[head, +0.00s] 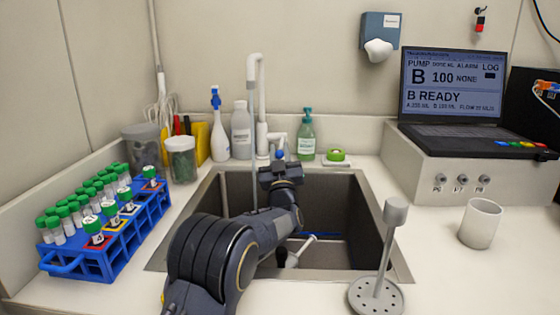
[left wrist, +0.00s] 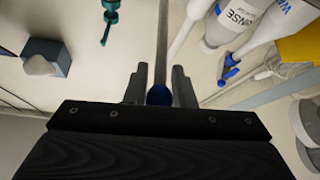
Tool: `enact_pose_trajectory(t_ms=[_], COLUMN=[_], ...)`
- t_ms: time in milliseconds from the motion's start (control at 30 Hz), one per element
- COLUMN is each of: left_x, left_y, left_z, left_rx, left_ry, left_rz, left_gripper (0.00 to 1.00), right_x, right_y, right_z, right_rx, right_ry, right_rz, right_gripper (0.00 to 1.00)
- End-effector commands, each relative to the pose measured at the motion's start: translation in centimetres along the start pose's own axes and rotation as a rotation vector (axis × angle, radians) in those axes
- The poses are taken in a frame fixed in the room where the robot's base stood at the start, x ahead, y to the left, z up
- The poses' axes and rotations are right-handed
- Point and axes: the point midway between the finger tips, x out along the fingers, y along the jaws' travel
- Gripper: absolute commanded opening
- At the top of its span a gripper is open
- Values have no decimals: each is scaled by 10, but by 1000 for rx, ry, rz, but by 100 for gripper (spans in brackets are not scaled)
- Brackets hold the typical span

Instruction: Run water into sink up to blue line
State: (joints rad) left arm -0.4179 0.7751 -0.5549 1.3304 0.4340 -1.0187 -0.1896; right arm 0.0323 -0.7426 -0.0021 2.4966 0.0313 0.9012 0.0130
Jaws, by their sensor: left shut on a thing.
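The sink (head: 350,200) is a dark basin set in the counter, with a blue line (head: 305,235) low on its inner wall. A white tap (head: 262,100) with a tall hooked spout stands behind it. A thin pale vertical streak, seemingly water (head: 254,185), runs below the spout into the basin. My left gripper (head: 279,168) reaches over the sink and is shut on the tap's blue knob (head: 279,154). The left wrist view shows the blue knob (left wrist: 159,95) between the fingers. My arm hides much of the basin, so the water level is unclear. My right gripper is not in view.
A white-handled tool (head: 301,248) lies in the basin. A grey rod on a perforated disc (head: 376,295) stands at the front right rim, near a white cup (head: 481,223). A blue tube rack (head: 120,235) is left; bottles line the back. A laptop (head: 453,85) sits right.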

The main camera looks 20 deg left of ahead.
Motion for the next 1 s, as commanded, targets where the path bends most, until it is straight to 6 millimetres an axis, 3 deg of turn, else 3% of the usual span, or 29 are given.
enact_pose_trajectory(t_ms=[267, 300, 367, 733, 900, 1000], left_x=[0, 0, 0, 3, 16, 10], left_y=[0, 0, 0, 1, 7, 12], left_z=[1, 1, 1, -6, -30, -54], left_rx=[0, 0, 0, -1, -3, -6], left_ry=[-2, -2, -2, 1, 3, 0], left_rz=[0, 0, 0, 0, 0, 1], left_gripper=[0, 25, 32, 32, 32, 32], right_x=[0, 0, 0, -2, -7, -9], right_y=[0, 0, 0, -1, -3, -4], right_z=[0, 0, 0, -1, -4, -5], right_rx=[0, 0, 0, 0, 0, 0], right_ry=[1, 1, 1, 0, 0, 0], right_rz=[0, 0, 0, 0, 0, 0], right_gripper=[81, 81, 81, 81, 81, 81])
